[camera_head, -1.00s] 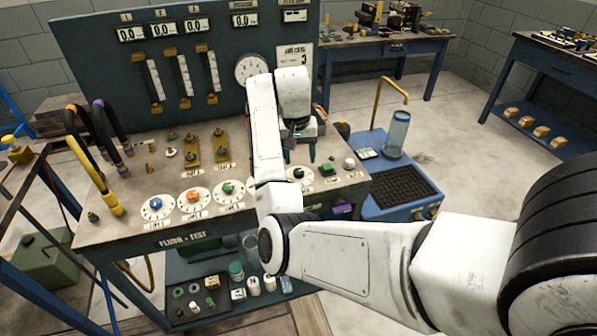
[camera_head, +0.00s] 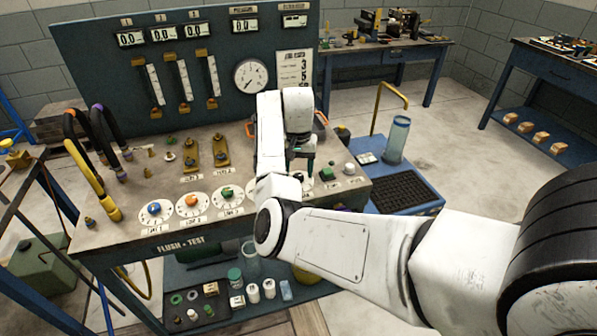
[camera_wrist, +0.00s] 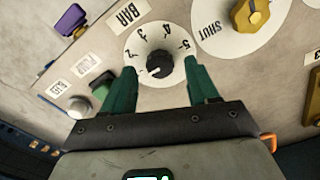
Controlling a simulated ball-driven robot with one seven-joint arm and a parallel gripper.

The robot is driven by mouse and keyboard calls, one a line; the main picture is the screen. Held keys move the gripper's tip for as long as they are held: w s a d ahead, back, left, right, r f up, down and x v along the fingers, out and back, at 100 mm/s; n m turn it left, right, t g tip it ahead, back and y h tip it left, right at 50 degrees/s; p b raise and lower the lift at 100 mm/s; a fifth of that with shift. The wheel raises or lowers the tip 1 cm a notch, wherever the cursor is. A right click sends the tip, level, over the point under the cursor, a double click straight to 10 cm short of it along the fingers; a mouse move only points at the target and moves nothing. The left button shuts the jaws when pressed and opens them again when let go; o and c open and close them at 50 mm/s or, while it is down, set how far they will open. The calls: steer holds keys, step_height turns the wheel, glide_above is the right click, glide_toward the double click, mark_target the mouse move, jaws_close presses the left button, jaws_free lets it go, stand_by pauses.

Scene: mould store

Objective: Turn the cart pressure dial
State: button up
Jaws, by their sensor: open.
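The pressure dial is a white round plate (camera_wrist: 136,44) marked BAR with numbers up to 5. Its black knob (camera_wrist: 159,64) sits at its centre in the wrist view. My gripper (camera_wrist: 160,75) is open, with one green finger on each side of the dial's lower part. The knob lies between the fingertips, with gaps visible on both sides. I cannot tell whether the tips touch the panel. In the head view my gripper (camera_head: 303,163) points down at the right of the bench top, and my arm hides part of the dial area.
A yellow knob (camera_wrist: 250,14) on a plate marked SHUT is close by in the wrist view. A green button (camera_head: 326,174) and a white button (camera_head: 350,168) are right of my gripper. Dials with blue (camera_head: 154,209), orange (camera_head: 191,201) and green knobs (camera_head: 227,193) are left.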

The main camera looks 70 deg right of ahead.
steer(key=shift+f, duration=0.75)
steer(key=shift+c, duration=0.2)
steer(key=c, duration=1)
